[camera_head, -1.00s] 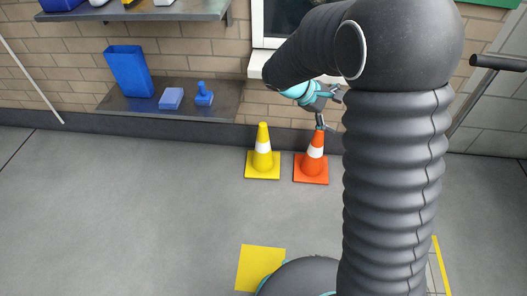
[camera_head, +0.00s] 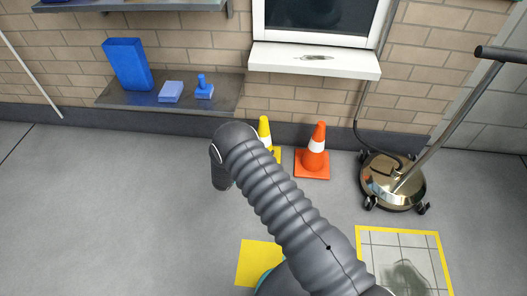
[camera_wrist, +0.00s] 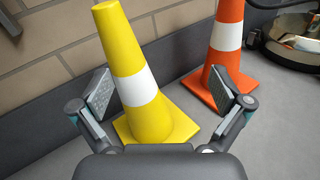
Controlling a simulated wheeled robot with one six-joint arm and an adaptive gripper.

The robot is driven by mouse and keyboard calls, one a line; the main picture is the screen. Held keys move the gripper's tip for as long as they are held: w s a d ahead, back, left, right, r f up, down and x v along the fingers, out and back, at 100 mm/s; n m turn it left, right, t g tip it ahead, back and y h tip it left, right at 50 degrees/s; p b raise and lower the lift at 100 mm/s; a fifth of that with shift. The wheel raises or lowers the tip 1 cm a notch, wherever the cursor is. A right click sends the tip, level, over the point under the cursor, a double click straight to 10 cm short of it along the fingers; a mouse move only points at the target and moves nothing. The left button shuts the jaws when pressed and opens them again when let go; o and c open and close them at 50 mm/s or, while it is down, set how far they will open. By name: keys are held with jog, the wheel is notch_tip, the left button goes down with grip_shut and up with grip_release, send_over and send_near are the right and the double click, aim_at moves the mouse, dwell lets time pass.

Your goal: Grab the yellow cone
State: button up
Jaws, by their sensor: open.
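The yellow cone (camera_wrist: 128,55) with a white band stands upright on the floor by the wall, seen large in the wrist view. In the head view the yellow cone (camera_head: 264,129) is partly hidden behind my arm. My gripper (camera_wrist: 170,92) is open and empty. Its two fingers show on either side of the cone in the wrist view, the left finger beside the white band and the right one in front of the orange cone. The cone appears just beyond the fingers; I cannot tell how far. My gripper is hidden in the head view.
An orange cone (camera_head: 314,157) stands close to the right of the yellow one. A metal floor machine (camera_head: 392,184) with a long handle is further right. A low shelf (camera_head: 130,98) with blue items and a white sill (camera_head: 315,62) jut from the wall. Open floor lies left.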

jog(key=s+a+f+n+t+y, duration=0.2)
jog(key=s+a+f+n+y, duration=0.15)
jog(key=f, duration=0.55)
jog(key=shift+h, duration=0.25)
jog(key=shift+w+a+f+b+x, duration=0.15)
jog(key=shift+a+x, duration=0.15)
jog(key=shift+x, duration=2.05)
jog(key=shift+w+a+f+b+x, duration=0.1)
jog(key=shift+a+x, duration=0.15)
jog(key=shift+x, duration=2.05)
jog(key=shift+w+a+f+b+x, duration=0.15)
jog(key=shift+a+x, duration=0.15)
jog(key=shift+x, duration=2.05)
jog(key=shift+n, duration=0.25)
jog(key=c, duration=1.7)
